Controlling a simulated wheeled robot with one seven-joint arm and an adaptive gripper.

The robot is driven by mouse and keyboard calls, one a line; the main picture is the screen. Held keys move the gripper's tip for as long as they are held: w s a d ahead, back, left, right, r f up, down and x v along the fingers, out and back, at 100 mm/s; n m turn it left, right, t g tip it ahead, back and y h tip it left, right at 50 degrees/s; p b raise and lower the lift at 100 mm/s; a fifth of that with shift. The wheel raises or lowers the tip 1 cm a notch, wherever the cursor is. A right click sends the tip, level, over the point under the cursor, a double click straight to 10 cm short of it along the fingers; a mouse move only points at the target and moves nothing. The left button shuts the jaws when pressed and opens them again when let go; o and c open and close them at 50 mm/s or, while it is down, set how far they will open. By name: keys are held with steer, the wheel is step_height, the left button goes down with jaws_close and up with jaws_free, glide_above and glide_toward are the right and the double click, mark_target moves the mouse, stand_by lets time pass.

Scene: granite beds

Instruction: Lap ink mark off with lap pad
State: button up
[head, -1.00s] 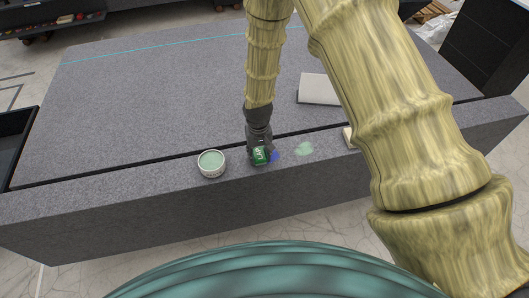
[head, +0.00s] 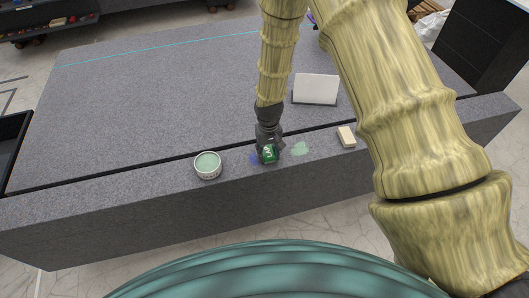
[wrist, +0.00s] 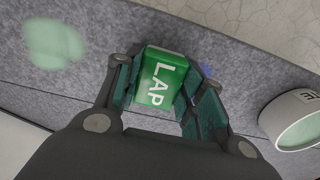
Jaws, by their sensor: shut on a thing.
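The lap pad is a green block with white "LAP" lettering, seen in the head view (head: 269,154) and in the wrist view (wrist: 160,80). My gripper (head: 268,147) is shut on it, with a finger on each side, low at the front granite strip. Whether the pad touches the granite is hard to tell. The blue ink mark (head: 254,159) shows just left of the pad in the head view. In the wrist view a faint part of the ink mark (wrist: 206,69) shows beside the right finger; the pad and finger may hide some of it.
A round tin of pale green paste (head: 208,165) stands left of the ink mark. A pale green smear (head: 299,148) lies right of the pad. A cream block (head: 346,137) sits further right. A white panel (head: 316,89) stands behind on the wide granite bed (head: 150,100).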

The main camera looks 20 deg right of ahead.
mark_target(255, 161)
steer(key=shift+a, duration=2.55)
steer(key=shift+d+p, duration=0.55)
steer(key=shift+d, duration=2)
steer(key=shift+s+a+f, duration=0.1)
steer(key=shift+a+f, duration=0.05)
steer(key=shift+a, duration=2.4)
steer(key=shift+r, duration=0.2)
steer(key=shift+r+p, duration=0.75)
